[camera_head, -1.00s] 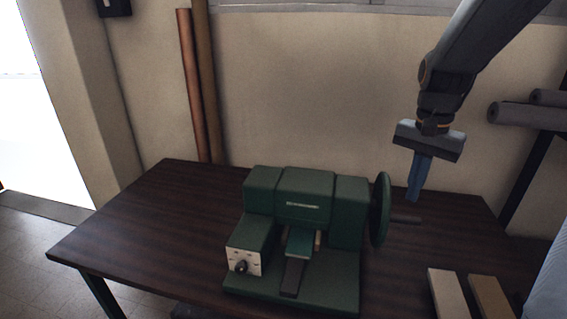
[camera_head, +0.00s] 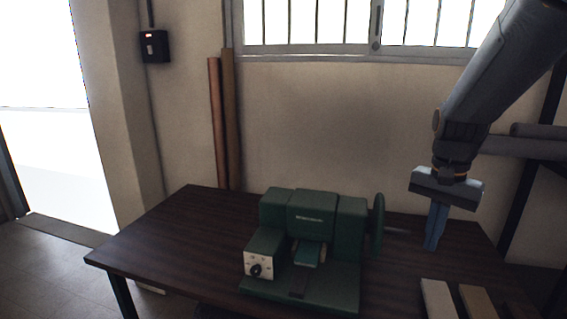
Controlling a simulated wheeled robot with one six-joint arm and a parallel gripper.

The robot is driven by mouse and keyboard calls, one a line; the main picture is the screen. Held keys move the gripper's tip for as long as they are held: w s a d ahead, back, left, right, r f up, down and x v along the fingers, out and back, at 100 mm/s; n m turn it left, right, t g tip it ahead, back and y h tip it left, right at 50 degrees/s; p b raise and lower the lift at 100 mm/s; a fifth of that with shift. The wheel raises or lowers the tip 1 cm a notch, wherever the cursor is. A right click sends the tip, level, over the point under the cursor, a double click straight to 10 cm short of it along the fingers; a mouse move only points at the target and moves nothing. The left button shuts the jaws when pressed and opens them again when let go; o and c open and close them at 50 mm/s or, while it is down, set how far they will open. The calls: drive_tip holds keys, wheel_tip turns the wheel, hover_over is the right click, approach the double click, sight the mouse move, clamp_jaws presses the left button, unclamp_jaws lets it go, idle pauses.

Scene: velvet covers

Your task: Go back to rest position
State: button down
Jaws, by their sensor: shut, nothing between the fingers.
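My gripper (camera_head: 432,246) hangs from the arm at the right of the head view, pointing down, with its blue fingers together and nothing between them. It is above the right part of the dark wooden table (camera_head: 170,240), right of the green machine (camera_head: 318,215) and its handwheel (camera_head: 377,226). The fingertips overlap the table's back area in the picture; their exact height above it is hard to tell.
Two flat bars, one pale (camera_head: 438,298) and one tan (camera_head: 478,301), lie at the table's front right. Long rolls (camera_head: 530,146) on a rack stand at the right. Two poles (camera_head: 215,125) lean on the wall. The table's left part is clear.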

drive_tip(key=s+a+f+n+t+b, duration=0.1)
drive_tip(key=s+a+f+n+b, duration=0.3)
drive_tip(key=a+f, duration=0.9)
drive_tip(key=s+f+n, duration=0.1)
drive_tip(key=s+n, duration=0.2)
drive_tip(key=n, duration=0.2)
drive_tip(key=shift+s+f+b, duration=0.2)
drive_tip(key=shift+f+b, duration=0.05)
drive_tip(key=shift+b, duration=0.15)
idle(0.8)
